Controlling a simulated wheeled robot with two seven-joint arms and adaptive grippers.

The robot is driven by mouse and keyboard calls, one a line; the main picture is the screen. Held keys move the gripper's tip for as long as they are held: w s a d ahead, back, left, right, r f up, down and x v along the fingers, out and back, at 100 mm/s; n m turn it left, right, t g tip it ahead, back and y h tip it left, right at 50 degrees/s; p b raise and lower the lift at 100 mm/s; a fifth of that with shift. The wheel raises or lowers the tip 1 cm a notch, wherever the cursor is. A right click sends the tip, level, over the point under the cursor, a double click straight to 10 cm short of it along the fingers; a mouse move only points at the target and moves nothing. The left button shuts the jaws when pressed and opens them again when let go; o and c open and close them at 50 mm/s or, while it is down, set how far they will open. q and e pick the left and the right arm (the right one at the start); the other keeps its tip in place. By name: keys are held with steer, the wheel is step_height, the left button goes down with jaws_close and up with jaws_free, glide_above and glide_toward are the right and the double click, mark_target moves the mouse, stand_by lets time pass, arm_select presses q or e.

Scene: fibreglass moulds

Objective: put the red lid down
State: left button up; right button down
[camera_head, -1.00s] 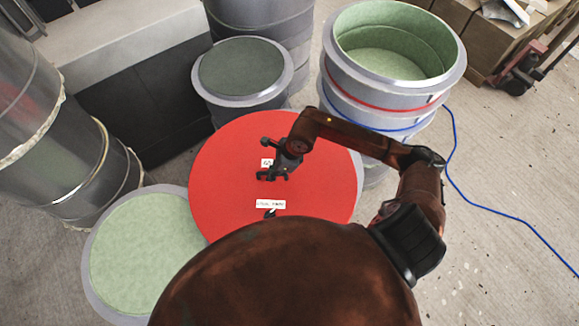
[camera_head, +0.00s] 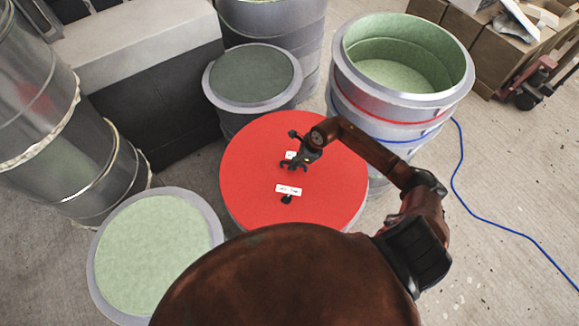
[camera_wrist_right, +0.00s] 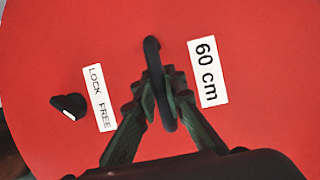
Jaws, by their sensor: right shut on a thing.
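The red lid (camera_head: 250,165) is a flat round disc with white labels and a black knob (camera_head: 287,199). My right gripper (camera_head: 294,163) is over the middle of the lid. In the right wrist view its fingers (camera_wrist_right: 157,92) are shut on the lid's dark loop handle (camera_wrist_right: 152,48), between the "60 cm" and "LOCK FREE" labels. The lid looks roughly level. What lies under it is mostly hidden; a thin grey edge shows at its lower right. I cannot tell whether the lid touches anything below. My left gripper is not in view.
A green-topped round mould (camera_head: 155,255) stands lower left of the lid, and a dark-topped one (camera_head: 250,75) behind it. A tall open mould (camera_head: 400,105) with green lining stands at upper right. Metal cylinders (camera_head: 75,190) stand left. A blue cable (camera_head: 468,205) crosses the right floor.

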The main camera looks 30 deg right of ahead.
steer(key=shift+w+d+f, duration=0.3)
steer(key=shift+d+f, duration=0.05)
steer(key=shift+f, duration=0.15)
steer(key=shift+w+d+f, duration=0.3)
steer(key=shift+d+f, duration=0.05)
steer(key=shift+f, duration=0.15)
steer(key=shift+f+p, duration=0.35)
steer(key=shift+f, duration=1.05)
steer(key=c, duration=2.5)
jaws_free()
steer(key=shift+s+f, duration=0.15)
steer(key=o, duration=0.5)
steer(key=b+v, duration=0.1)
steer(key=v, duration=1.1)
steer(key=shift+a, duration=0.15)
